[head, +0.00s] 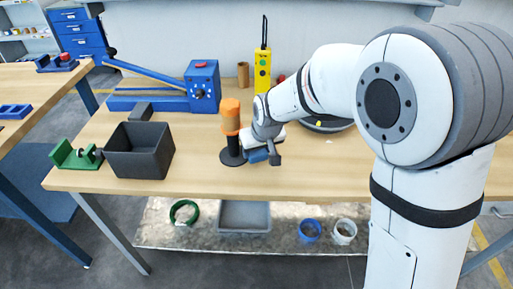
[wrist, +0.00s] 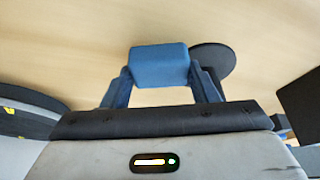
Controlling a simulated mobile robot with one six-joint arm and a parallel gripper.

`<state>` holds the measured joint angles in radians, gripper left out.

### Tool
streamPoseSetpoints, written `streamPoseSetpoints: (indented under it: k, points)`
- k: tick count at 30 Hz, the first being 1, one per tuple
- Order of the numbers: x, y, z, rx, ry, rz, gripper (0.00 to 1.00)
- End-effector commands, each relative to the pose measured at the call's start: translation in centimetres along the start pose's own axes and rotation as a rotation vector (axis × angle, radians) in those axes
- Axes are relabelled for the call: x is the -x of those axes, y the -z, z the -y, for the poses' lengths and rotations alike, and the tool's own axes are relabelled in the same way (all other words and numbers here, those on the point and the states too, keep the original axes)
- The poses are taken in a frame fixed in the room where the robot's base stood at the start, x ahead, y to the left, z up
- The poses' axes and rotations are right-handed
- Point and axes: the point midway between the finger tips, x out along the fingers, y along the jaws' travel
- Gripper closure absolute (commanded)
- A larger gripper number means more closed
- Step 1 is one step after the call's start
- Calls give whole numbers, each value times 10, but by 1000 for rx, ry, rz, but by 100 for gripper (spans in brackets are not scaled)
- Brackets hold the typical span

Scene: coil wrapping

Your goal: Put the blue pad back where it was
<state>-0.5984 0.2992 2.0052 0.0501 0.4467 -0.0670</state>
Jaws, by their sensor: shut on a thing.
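The blue pad (wrist: 160,64) is a small blue block. It is between the two fingertips of my gripper (wrist: 160,82) in the wrist view, and my gripper is shut on it. In the head view my gripper (head: 265,154) is low over the wooden table (head: 330,177), just right of a black stand (head: 232,157) with an orange roll on top. The pad is hard to tell from the fingers there. Bare tabletop shows beyond the pad in the wrist view. I cannot tell whether the pad touches the table.
The orange roll (head: 231,115) stands close to my gripper's left. A black bin (head: 139,151) and a green clamp (head: 76,156) are further left. A blue lever tool (head: 200,88) and a yellow controller (head: 262,71) are behind. A round dark turntable (head: 325,126) lies behind my arm. The table's front strip is clear.

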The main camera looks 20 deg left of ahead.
Motion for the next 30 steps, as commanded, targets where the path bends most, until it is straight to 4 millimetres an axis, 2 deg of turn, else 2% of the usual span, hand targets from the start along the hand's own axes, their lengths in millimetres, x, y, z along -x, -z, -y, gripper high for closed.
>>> streamPoseSetpoints:
  k: [12,13,18,21,30]
  points:
    - [-6,-2,0,0,0,-2,71]
    - [-5,-2,0,1,0,-2,44]
    - [-4,-2,0,1,0,-2,30]
    - [-4,-2,1,1,0,-2,25]
    - [1,1,1,1,1,-2,25]
